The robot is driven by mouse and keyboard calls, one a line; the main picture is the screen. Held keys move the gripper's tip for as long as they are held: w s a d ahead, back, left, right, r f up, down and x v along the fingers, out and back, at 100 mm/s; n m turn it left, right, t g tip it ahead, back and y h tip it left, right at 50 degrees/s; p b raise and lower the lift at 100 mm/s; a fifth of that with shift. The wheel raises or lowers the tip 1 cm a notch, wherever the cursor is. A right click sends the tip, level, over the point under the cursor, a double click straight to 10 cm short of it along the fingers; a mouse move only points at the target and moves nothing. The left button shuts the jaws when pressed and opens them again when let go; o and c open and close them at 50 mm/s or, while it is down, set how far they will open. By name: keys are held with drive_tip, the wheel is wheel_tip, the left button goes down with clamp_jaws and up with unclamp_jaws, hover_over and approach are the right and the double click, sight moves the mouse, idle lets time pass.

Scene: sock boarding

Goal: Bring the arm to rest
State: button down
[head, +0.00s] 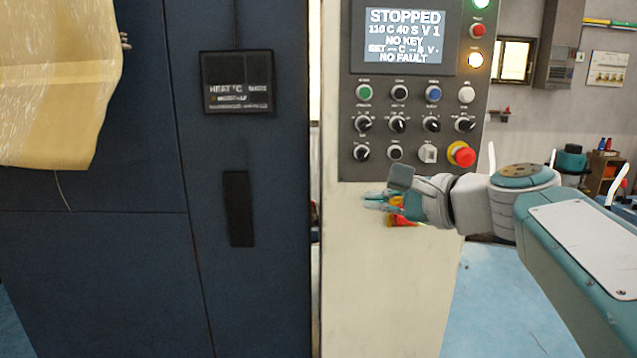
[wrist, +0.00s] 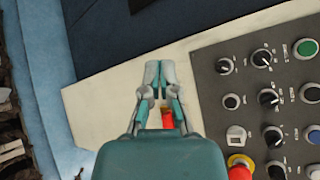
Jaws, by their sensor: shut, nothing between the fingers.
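My gripper (head: 376,202) is held out in front of the pale control column, just below the grey control panel (head: 352,100). In the wrist view my gripper (wrist: 158,78) has its fingertips together with nothing between them. A small red and yellow thing (head: 403,221) shows behind and below the fingers.
The panel has a lit screen reading STOPPED (head: 405,38), several knobs and buttons, and a red emergency button (head: 462,155) close above my wrist. A dark blue cabinet (head: 100,270) stands on the left with a yellowish sheet (head: 60,90). Blue floor (head: 490,310) shows on the right.

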drive_tip(key=s+d+f+n+g+h, duration=0.2)
drive_tip(key=s+f+n+h, duration=0.3)
drive_tip(key=s+f, duration=0.5)
drive_tip(key=s+d+f+n+g+h, duration=0.2)
drive_tip(key=s+d+f+n+h, duration=0.2)
drive_tip(key=s+f+n, duration=0.6)
wheel_tip(320, 180, down, 4)
drive_tip(key=shift+d+g+h, duration=0.2)
drive_tip(key=shift+g+h, duration=0.2)
drive_tip(key=shift+h, duration=0.3)
